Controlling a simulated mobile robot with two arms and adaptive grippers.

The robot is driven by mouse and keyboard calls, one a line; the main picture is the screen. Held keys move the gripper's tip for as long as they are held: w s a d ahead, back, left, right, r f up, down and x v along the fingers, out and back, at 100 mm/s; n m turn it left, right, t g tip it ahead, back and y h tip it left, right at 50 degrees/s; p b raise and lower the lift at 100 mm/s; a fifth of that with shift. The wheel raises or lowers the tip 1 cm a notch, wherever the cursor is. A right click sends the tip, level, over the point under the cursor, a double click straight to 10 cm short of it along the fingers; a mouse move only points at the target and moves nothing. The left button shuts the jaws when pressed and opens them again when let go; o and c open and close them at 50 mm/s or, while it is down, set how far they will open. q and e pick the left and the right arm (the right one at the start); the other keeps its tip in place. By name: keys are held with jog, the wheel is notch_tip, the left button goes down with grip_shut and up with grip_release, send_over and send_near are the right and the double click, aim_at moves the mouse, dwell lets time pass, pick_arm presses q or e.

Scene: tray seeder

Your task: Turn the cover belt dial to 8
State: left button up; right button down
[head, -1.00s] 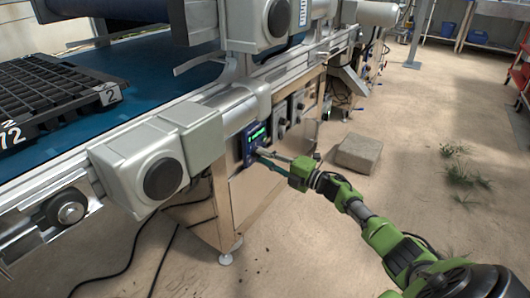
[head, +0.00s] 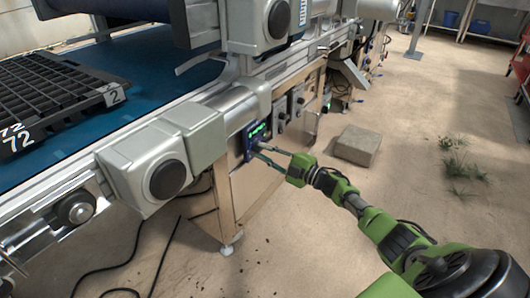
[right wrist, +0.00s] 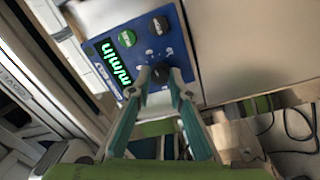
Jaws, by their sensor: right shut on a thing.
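A blue control panel (head: 251,143) with a lit green display is on the side of the machine frame. My right gripper (right wrist: 160,82) is shut on the lower dial, one fingertip on each side. In the head view my right gripper (head: 258,151) reaches the panel from the right, and its fingers hide the dial there. The dial's setting cannot be read. My left gripper is not in view.
A blue conveyor belt (head: 150,66) carries a black tray (head: 108,94) marked 72. A grey motor housing (head: 140,170) juts out left of the panel. A grey block (head: 357,146) lies on the floor behind my right arm. Black cables (head: 159,262) lie on the floor at the left.

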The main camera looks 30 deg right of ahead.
jog(key=shift+d, duration=0.1)
jog(key=c, duration=1.9)
grip_release()
jog(key=v, duration=1.2)
jog(key=shift+s+f, duration=0.1)
